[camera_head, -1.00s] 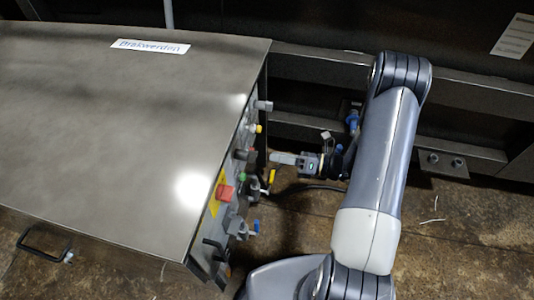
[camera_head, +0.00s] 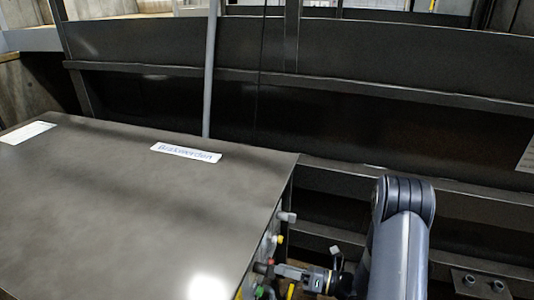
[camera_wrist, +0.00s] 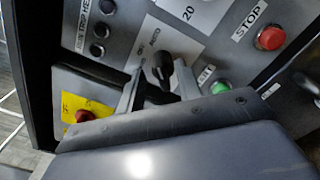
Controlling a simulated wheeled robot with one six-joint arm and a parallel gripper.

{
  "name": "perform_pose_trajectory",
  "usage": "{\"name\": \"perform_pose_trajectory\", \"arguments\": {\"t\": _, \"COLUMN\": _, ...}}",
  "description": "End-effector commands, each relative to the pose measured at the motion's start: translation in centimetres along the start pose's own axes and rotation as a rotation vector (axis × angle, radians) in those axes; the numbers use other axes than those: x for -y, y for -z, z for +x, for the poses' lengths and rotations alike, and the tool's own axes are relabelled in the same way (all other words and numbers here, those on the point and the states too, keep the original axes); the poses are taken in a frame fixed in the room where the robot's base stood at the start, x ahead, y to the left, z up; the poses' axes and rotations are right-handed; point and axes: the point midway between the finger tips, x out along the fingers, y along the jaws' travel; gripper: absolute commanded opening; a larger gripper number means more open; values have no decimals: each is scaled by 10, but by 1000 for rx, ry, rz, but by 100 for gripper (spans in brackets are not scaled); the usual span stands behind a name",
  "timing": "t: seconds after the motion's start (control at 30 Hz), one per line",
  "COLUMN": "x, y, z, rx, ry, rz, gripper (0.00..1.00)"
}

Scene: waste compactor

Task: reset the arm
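My gripper (camera_head: 290,271) is at the right side of the metal cabinet, close to its control panel. In the wrist view my gripper (camera_wrist: 158,86) has its two fingers spread apart, with a black selector knob (camera_wrist: 162,66) showing between and beyond them. There are gaps between the knob and the fingers. Whether the fingertips touch the panel cannot be told. My arm comes in from the lower right of the head view.
The cabinet (camera_head: 130,225) has a flat top with a label. Its panel carries a red stop button (camera_wrist: 270,38), a green button (camera_wrist: 220,88) and a red knob on a yellow plate (camera_wrist: 70,108). A dark beamed wall (camera_head: 340,110) stands behind; a grey pole (camera_head: 211,70) rises there.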

Motion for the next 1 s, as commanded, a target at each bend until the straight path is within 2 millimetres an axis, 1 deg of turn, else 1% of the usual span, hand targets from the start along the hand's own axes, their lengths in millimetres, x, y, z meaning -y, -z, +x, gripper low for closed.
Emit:
{"name": "perform_pose_trajectory", "arguments": {"t": 0.03, "x": -1, "y": 1, "z": 9, "rx": -4, "ry": -4, "rz": -1, "gripper": 34}}
{"name": "perform_pose_trajectory", "arguments": {"t": 0.2, "x": -1, "y": 0, "z": 34, "rx": -3, "ry": -3, "rz": -1, "gripper": 34}}
{"name": "perform_pose_trajectory", "arguments": {"t": 0.4, "x": 0, "y": 0, "z": 51, "rx": -1, "ry": -2, "rz": -1, "gripper": 34}}
{"name": "perform_pose_trajectory", "arguments": {"t": 0.53, "x": 0, "y": -1, "z": 55, "rx": 1, "ry": -1, "rz": -1, "gripper": 34}}
{"name": "perform_pose_trajectory", "arguments": {"t": 0.83, "x": 0, "y": -1, "z": 55, "rx": 1, "ry": 0, "rz": -4, "gripper": 34}}
{"name": "perform_pose_trajectory", "arguments": {"t": 1.0, "x": 0, "y": -1, "z": 48, "rx": 2, "ry": 1, "rz": -1, "gripper": 34}}
